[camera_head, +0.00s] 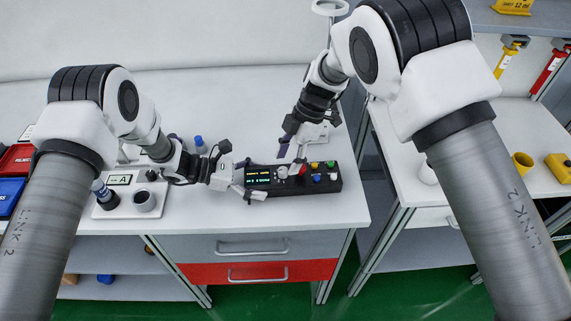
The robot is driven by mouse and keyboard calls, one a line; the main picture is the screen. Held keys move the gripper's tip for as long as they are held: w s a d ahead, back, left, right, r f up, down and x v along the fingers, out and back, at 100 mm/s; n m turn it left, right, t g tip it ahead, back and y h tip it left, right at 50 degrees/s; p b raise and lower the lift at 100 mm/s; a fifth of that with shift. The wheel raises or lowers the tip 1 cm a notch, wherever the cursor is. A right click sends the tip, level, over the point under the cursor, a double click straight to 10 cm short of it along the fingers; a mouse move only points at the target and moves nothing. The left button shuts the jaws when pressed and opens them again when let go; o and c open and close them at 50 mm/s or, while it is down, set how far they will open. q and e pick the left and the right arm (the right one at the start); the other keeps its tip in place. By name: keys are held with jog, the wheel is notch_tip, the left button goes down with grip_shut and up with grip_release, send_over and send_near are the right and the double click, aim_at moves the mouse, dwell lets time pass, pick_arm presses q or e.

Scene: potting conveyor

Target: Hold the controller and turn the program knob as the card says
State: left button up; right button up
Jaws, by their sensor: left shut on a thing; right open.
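The controller (325,183) is a long black box near the front edge of the white table. It has a lit display (258,175), a pale round program knob (282,172) and several coloured buttons to the right. My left gripper (241,182) is shut on the controller's left end. My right gripper (291,158) is open, with its fingers just behind and above the knob and partly in front of the panel. I cannot tell whether it touches the knob. I cannot make out a readable card; the display text is too small to read.
Red (16,158) and blue (9,195) bins are at the far left. A blue-capped bottle (199,143) stands behind my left arm. A second table with yellow items is at right, across a gap.

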aim_at(283, 172)
jog(key=shift+x, duration=1.35)
grip_shut()
